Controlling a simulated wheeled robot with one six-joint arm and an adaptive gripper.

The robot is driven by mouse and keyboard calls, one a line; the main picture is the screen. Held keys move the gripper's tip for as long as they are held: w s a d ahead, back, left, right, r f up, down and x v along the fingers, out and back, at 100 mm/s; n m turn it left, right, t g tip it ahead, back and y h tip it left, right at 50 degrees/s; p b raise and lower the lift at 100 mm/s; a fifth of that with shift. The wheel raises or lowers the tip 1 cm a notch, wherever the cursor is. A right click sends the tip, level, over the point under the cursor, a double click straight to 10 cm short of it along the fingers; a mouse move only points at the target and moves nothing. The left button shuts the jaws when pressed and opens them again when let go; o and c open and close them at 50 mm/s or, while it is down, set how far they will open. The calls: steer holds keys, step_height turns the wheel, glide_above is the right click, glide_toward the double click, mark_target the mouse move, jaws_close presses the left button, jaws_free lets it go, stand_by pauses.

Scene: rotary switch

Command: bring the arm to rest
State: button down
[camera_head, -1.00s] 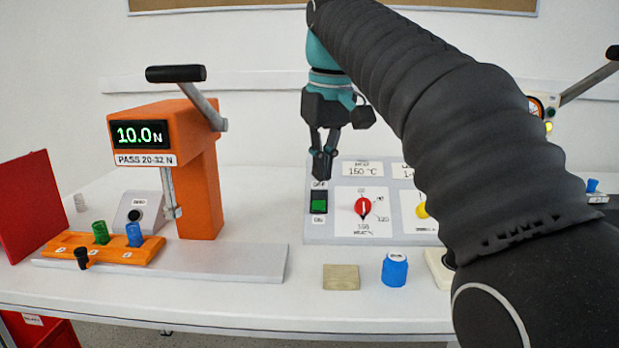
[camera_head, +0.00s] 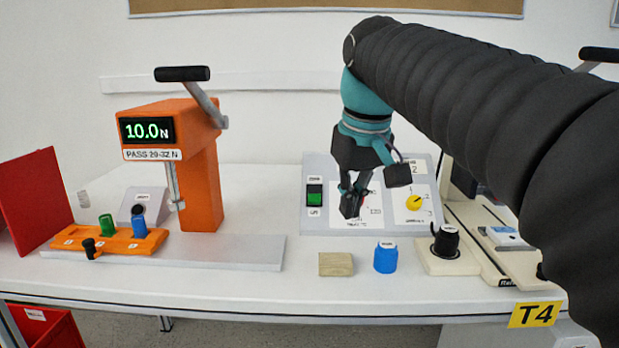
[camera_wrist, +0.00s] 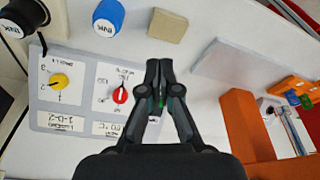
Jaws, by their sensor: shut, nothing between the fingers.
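My gripper (camera_head: 353,199) is shut and empty. In the head view it hangs fingers down in front of the grey switch panel (camera_head: 316,227) and partly hides the red knob. The red rotary knob (camera_wrist: 120,95) shows clearly in the wrist view, just left of my fingertips (camera_wrist: 159,64). The yellow knob (camera_head: 414,202) sits on the panel to the right of my gripper. A green rocker switch (camera_head: 314,194) is on the panel's left side, and my fingers cover most of it in the wrist view. I cannot see any contact with the panel.
A wooden block (camera_head: 336,265) and a blue cap (camera_head: 386,257) stand in front of the panel. A black knob on a cream base (camera_head: 447,241) is to their right. An orange press (camera_head: 203,190) with a lever stands left. White table (camera_head: 262,187) is bare between press and panel.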

steer(key=s+d+f, duration=0.1)
steer(key=s+f, duration=0.1)
steer(key=f, duration=0.1)
steer(key=s+d+f+m+t, duration=0.1)
steer(key=s+d+f, duration=0.1)
steer(key=s, duration=0.1)
steer(key=s+d+f+m, duration=0.1)
steer(key=s+d+f, duration=0.1)
steer(key=f, duration=0.1)
steer(key=shift+s+d+f+t, duration=0.25)
steer(key=shift+s+f+t, duration=0.05)
steer(key=shift+s+f, duration=0.05)
steer(key=s+d+f+m, duration=0.1)
steer(key=s+d+f, duration=0.1)
steer(key=s+f, duration=0.2)
steer(key=s+d+f+m+t, duration=0.1)
steer(key=s+f, duration=0.3)
steer(key=f, duration=0.5)
steer(key=shift+s+d+h, duration=0.25)
steer(key=shift+d+h, duration=0.15)
steer(key=shift+d, duration=0.05)
steer(key=shift+f, duration=0.1)
